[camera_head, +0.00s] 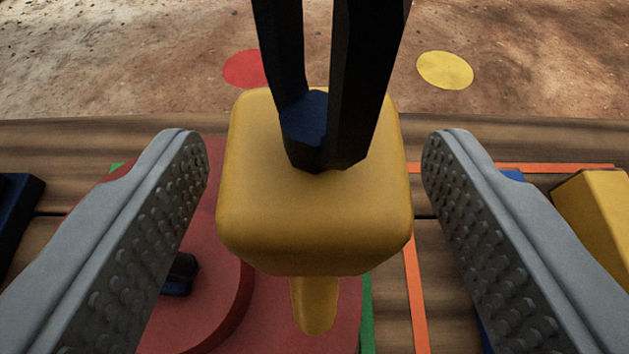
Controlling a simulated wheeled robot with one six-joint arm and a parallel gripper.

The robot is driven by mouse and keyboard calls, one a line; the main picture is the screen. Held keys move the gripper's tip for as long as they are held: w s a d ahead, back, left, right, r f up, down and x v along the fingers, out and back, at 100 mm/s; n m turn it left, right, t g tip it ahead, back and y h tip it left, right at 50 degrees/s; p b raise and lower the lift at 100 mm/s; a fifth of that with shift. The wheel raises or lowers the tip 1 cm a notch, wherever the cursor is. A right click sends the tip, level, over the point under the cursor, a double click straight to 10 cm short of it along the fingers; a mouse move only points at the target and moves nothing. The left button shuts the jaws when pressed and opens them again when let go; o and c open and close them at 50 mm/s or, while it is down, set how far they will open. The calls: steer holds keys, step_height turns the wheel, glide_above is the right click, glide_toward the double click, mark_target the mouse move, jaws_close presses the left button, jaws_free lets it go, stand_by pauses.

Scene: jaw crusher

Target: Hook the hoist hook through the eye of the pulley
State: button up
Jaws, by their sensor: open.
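The hoist hook (312,225) is a yellow rounded block with a yellow hook tip below it, hanging from a black shackle-like link (362,90). My gripper (315,150) is open, with one grey studded finger on each side of the yellow block. Gaps show between the block and both fingers, so it is not gripped. Below and to the left lies a large round red part (215,300), which looks like the pulley, with a small dark blue piece on it. The yellow block and left finger hide part of it. I cannot make out the pulley's eye.
A wooden plank surface (70,150) lies below, with orange line markings (416,290) and green strips. A dark block (15,210) is at the left edge and a yellow block (600,215) at the right edge. Red (243,68) and yellow (445,70) discs mark the brown ground beyond.

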steer(key=shift+x, duration=1.35)
steer(key=shift+r, duration=0.1)
jaws_close()
